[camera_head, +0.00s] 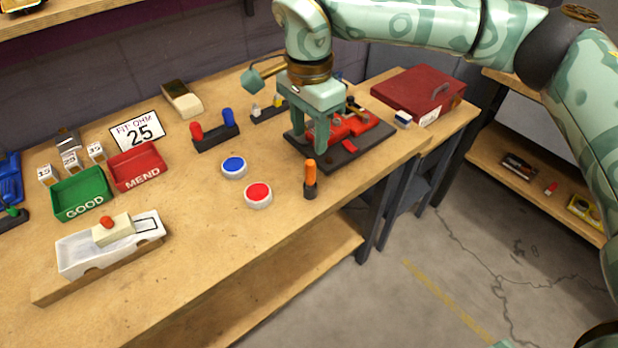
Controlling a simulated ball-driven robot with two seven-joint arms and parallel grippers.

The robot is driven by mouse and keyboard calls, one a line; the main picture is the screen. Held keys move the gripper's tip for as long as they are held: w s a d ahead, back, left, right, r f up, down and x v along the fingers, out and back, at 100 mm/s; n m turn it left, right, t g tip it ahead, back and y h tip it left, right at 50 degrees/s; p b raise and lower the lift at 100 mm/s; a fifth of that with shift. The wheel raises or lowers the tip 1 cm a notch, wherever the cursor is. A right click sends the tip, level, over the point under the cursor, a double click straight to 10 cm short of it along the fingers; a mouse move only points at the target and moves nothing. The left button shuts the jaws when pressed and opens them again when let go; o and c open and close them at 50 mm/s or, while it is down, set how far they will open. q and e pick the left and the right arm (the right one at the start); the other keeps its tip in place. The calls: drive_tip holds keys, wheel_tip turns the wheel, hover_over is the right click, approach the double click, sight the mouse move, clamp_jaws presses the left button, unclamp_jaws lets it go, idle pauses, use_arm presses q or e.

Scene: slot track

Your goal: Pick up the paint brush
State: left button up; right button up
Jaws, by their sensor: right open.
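I cannot make out the paint brush for certain. A small upright thing with an orange handle and dark lower end (310,178) stands near the table's front edge. A beige and brown block (182,98) lies at the back; it may be a brush. My right gripper (311,138) points down, open, over a black plate (346,158) that bears a red fixture (352,127). Its fingers hide part of the fixture. I see nothing held between them, and cannot tell whether they touch it.
A green tray (84,211), a red tray (139,182), a white box (75,256) and blue (234,164) and red (258,192) buttons are on the wooden table (212,226). A dark red case (420,88) lies at right. The table's front middle is clear.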

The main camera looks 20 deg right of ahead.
sight(310, 162)
wheel_tip(310, 162, down, 4)
drive_tip(key=shift+b, duration=0.4)
wheel_tip(310, 162, down, 6)
drive_tip(key=shift+w+d+r+b, duration=0.15)
drive_tip(key=shift+r+b, duration=0.1)
drive_tip(key=shift+b, duration=0.95)
use_arm(q)
drive_tip(key=f, duration=0.1)
drive_tip(key=s+f, duration=0.1)
drive_tip(key=f, duration=0.1)
drive_tip(key=shift+s+f, duration=0.15)
drive_tip(key=shift+s, duration=0.15)
use_arm(e)
drive_tip(key=shift+r, duration=0.1)
drive_tip(key=shift+c, duration=0.4)
clamp_jaws()
